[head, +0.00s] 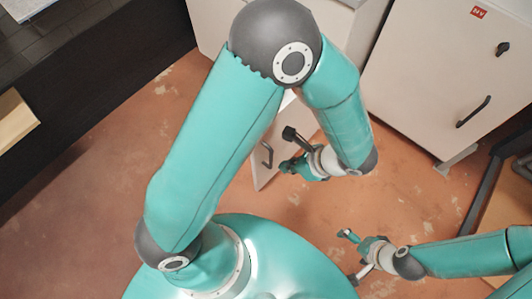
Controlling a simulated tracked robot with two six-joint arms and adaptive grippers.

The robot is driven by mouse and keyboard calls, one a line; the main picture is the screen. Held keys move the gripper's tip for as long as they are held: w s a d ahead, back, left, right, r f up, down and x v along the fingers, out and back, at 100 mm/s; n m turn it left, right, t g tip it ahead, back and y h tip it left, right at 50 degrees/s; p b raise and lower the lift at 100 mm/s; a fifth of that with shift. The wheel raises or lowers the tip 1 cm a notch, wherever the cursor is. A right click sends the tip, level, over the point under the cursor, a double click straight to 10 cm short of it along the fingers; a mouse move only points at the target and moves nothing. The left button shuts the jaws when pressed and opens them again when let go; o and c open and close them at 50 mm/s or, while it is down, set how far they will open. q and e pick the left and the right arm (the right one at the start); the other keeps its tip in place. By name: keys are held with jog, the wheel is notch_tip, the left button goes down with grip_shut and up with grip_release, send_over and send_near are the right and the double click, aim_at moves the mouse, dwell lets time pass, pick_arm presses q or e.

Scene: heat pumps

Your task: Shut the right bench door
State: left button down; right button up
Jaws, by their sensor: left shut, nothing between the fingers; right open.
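A pale bench door (264,172) with a dark bar handle (267,154) stands swung out from the bench (208,22). My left arm covers much of the bench and the door's upper part, so its hinge is hidden. My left gripper (288,150) is just right of the door, near its handle, shut with nothing between its fingers. I cannot tell whether it touches the door. My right gripper (350,254) is low in the view, open and empty, apart from the door.
A large pale cabinet (440,75) with a dark handle (473,111) and a red label stands at the right. The worn orange floor (110,185) is clear at the left. A dark frame (490,185) stands at the right edge.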

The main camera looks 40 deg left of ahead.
pick_arm(q)
jog(key=w+a+f+m+t+y+b, duration=0.1)
jog(key=w+a+f, duration=0.1)
jog(key=a, duration=0.3)
jog(key=w+a+f+t+y+b, duration=0.1)
jog(key=w+a+f+b, duration=0.1)
jog(key=a, duration=0.4)
jog(key=shift+w+a+f+m, duration=0.15)
jog(key=shift+f+m, duration=0.25)
pick_arm(e)
jog(key=shift+f, duration=2.4)
